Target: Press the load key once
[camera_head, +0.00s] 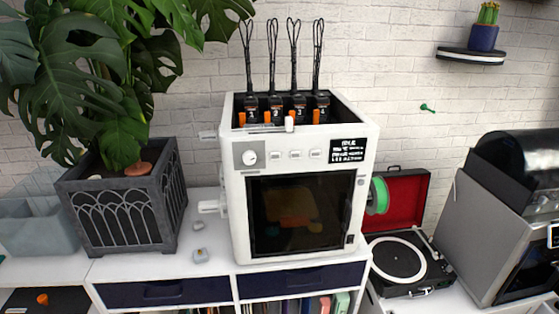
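A white box-shaped machine (240,215) that looks like a 3D printer stands on the white cabinet. Its upper front panel has a round white knob (249,158) at the left. To the right of the knob is a row of three small pale keys: a left key (275,156), a middle key (296,155) and a right key (318,154). Their markings are too small to read, so I cannot tell which is the load key. A black label (348,150) with white text sits right of them. Neither of my grippers is in view.
Black feed units with orange parts and looped tubes (294,45) rise from the machine's top. A planter (122,215) stands left, a record player (399,262) right. Small pale objects lie on the cabinet (215,251) left of the machine. The space before the panel is clear.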

